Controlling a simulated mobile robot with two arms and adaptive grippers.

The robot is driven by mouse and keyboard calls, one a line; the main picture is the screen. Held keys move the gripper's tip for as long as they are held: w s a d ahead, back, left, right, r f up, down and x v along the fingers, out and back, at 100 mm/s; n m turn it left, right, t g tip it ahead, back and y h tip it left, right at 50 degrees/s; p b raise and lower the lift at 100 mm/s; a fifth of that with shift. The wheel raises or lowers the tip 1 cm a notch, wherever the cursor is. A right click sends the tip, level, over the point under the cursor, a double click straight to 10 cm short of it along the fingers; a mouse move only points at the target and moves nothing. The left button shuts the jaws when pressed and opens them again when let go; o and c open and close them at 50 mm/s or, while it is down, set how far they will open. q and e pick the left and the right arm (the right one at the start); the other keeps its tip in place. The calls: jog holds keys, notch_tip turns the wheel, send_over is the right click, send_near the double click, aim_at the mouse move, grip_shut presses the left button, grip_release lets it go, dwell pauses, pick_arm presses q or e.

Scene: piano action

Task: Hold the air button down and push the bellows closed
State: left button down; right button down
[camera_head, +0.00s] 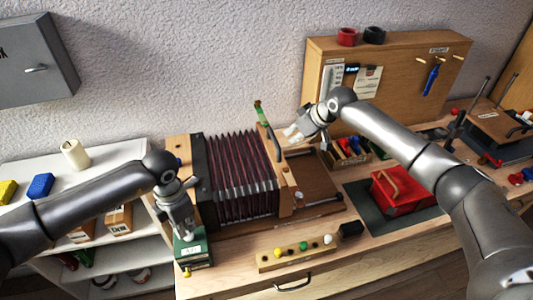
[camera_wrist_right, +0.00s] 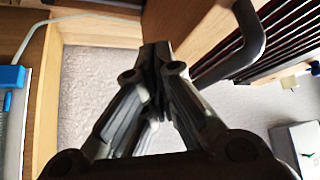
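The bellows (camera_head: 240,175) has dark red folds, spread open between a black block on its left and a wooden end board (camera_head: 281,172) on its right. A dark curved handle (camera_head: 272,143) stands on that board; it also shows in the right wrist view (camera_wrist_right: 240,45). My right gripper (camera_head: 292,132) is beside the handle's upper part, its fingertips together and empty in the right wrist view (camera_wrist_right: 155,50). My left gripper (camera_head: 188,235) points down at the top of a green box (camera_head: 194,254); its fingertips are too small to read. I cannot clearly pick out the air button.
A wooden strip with coloured knobs (camera_head: 292,256) lies in front of the bellows. A red box (camera_head: 402,190) sits on a dark mat at right. A wooden cabinet (camera_head: 400,65) stands behind my right arm. A sliding board (camera_head: 313,180) lies right of the bellows.

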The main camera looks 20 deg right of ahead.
pick_arm(q)
jog(key=shift+f, duration=1.2)
pick_arm(e)
jog(key=shift+f, duration=3.1)
